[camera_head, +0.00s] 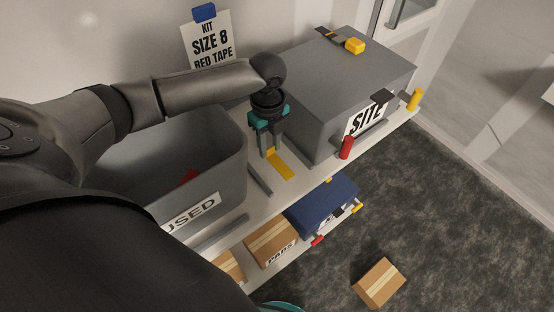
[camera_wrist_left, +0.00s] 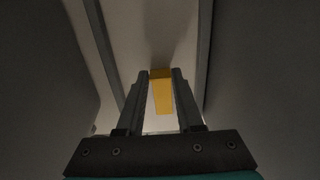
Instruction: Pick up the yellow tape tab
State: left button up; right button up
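The yellow tape tab (camera_head: 280,165) is a flat yellow strip on the pale shelf, between the grey bin and the grey box. My left gripper (camera_head: 267,152) points down at its back end. In the left wrist view the tab (camera_wrist_left: 162,95) shows between the two fingers (camera_wrist_left: 160,80), with narrow gaps along its sides. The fingers stand apart; contact at the tips is hard to tell.
A grey bin (camera_head: 236,165) labelled USED stands left of the tab. A large grey box (camera_head: 320,85) labelled SITE stands to the right, with a yellow block (camera_head: 355,46) on top. A low grey strip (camera_head: 259,179) lies near the tab. Cartons (camera_head: 270,240) and a blue box (camera_head: 322,207) sit below.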

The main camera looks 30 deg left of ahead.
pick_arm(q)
grip_shut()
